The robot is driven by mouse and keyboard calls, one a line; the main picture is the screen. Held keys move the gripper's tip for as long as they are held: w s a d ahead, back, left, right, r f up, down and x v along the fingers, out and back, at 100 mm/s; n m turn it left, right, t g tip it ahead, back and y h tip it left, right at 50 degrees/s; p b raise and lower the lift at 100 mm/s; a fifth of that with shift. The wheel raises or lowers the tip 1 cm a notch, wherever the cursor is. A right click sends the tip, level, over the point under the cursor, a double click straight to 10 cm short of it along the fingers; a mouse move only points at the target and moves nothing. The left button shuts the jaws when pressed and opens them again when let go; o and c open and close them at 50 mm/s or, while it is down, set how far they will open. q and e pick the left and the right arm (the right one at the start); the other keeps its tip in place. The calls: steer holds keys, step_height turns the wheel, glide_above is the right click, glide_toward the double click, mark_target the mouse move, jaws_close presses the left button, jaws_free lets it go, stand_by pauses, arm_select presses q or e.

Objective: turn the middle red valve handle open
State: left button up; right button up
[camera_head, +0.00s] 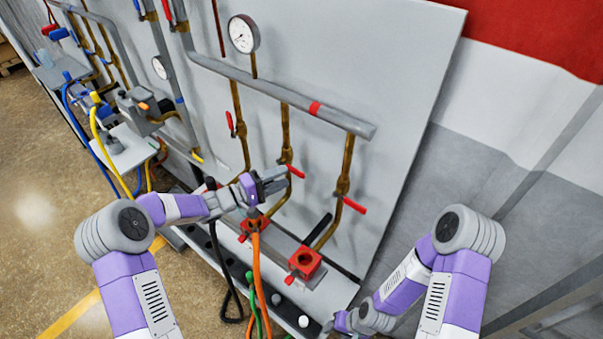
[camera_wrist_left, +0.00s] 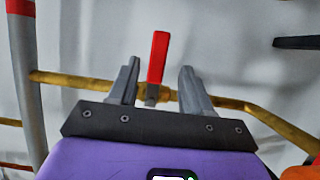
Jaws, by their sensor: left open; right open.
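The middle red valve handle (camera_head: 295,171) sticks out to the right from the middle brass pipe on the grey panel. My left gripper (camera_head: 274,181) is at that handle, just left of it and below. In the left wrist view the red handle (camera_wrist_left: 158,56) stands upright between the two spread fingers of my left gripper (camera_wrist_left: 159,68), with a gap on both sides. The brass pipe (camera_wrist_left: 85,79) runs across behind the fingers. My right arm reaches down to the bottom edge at the right; its fingers cannot be made out.
The left red handle (camera_head: 229,123) hangs along its pipe, and the right red handle (camera_head: 355,206) sticks out to the right. A grey pipe (camera_head: 270,88) and a gauge (camera_head: 243,34) are above. Red fittings (camera_head: 304,264) and an orange hose (camera_head: 258,280) are below.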

mark_target(294, 173)
arm_select(q)
steer(key=shift+w+d, duration=0.1)
steer(key=shift+d, duration=0.25)
steer(key=p+x, duration=0.1)
steer(key=x, duration=0.5)
steer(key=shift+d+r, duration=0.15)
steer(key=shift+d, duration=0.15)
steer(key=shift+w, duration=0.1)
steer(key=shift+c, duration=0.3)
jaws_close()
